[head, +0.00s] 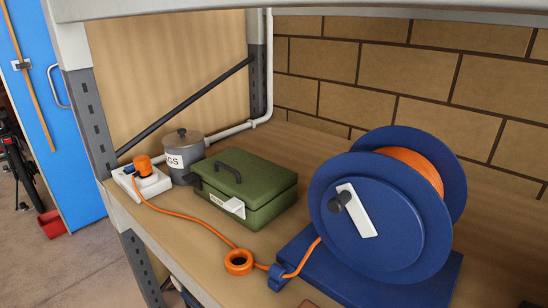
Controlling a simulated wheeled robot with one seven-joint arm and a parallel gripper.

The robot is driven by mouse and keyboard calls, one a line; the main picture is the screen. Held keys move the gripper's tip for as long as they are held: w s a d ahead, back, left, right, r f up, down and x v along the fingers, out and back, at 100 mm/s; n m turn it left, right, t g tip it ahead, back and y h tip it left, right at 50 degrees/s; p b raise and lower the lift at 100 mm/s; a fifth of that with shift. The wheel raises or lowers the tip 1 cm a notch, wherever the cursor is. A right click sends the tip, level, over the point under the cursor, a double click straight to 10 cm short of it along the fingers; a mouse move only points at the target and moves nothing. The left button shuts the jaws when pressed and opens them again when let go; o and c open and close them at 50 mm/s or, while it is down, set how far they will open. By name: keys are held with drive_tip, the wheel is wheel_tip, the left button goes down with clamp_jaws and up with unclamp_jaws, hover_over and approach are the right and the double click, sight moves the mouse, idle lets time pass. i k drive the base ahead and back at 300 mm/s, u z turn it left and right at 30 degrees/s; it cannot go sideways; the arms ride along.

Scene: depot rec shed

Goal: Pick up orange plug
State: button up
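The orange plug (143,165) sits upright on a white socket block (152,185) at the left end of the wooden shelf. An orange cable (190,216) runs from it along the shelf front, past an orange ring (239,262), to the large blue cable reel (365,215) at the right. The underside of the plug is hidden where it meets the socket block. My gripper is not in view.
A grey lidded pot (184,143) stands close behind the plug, and a green metal box (246,187) is to its right. Grey shelf posts (92,125) and a diagonal brace (178,105) frame the left end. Open floor (85,260) lies left of the shelf.

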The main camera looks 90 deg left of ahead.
sight(142, 163)
drive_tip(key=u, duration=4.4)
drive_tip(key=k, duration=0.6)
drive_tip(key=u, duration=0.7)
drive_tip(key=i, duration=2.6)
drive_tip(key=z, duration=1.2)
drive_tip(key=i, duration=0.95)
drive_tip(key=z, duration=0.95)
